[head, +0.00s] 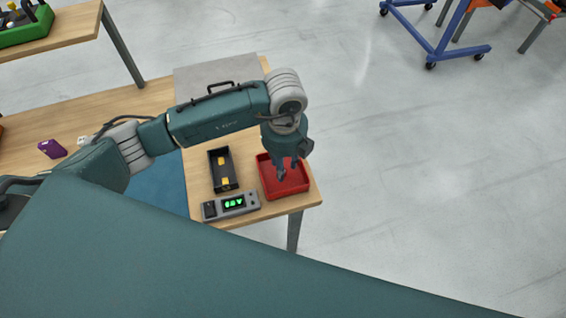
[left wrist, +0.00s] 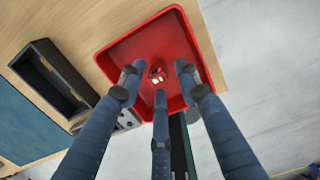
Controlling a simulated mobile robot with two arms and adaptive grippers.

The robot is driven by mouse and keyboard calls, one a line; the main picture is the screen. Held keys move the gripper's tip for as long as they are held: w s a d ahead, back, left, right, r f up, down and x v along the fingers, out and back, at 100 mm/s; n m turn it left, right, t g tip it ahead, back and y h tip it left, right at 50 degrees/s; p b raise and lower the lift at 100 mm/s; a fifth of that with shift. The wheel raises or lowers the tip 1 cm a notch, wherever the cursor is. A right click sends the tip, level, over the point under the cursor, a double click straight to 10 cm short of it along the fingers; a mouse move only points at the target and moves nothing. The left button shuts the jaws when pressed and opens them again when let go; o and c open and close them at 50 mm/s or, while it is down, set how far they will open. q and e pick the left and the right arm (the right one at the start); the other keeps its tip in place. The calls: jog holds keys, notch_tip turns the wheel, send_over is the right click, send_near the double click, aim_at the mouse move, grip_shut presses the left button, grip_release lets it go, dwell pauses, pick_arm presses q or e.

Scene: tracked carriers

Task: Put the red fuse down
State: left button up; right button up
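The red fuse (left wrist: 157,74), small with pale marks, shows in the left wrist view inside the red tray (left wrist: 190,38). In the head view I cannot make it out; my gripper covers that part of the red tray (head: 298,185). My left gripper (head: 284,172) points down over the tray. The fuse appears to lie on the tray floor, beyond the fingertips. My right gripper is in neither view.
Left of the tray is a black holder (head: 213,172) with yellow parts. A grey meter (head: 231,206) with a green display stands in front. A blue mat (head: 150,190) and a purple item (head: 52,149) lie farther left. The table ends just right of the tray.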

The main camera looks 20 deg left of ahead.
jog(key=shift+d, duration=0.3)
pick_arm(q)
jog(key=shift+r, duration=0.4)
notch_tip(320, 180, up, 12)
jog(key=b, duration=0.2)
jog(key=shift+s+f, duration=0.15)
jog(key=shift+f, duration=0.05)
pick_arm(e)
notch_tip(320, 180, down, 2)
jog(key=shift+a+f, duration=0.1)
pick_arm(q)
jog(key=shift+d, duration=0.1)
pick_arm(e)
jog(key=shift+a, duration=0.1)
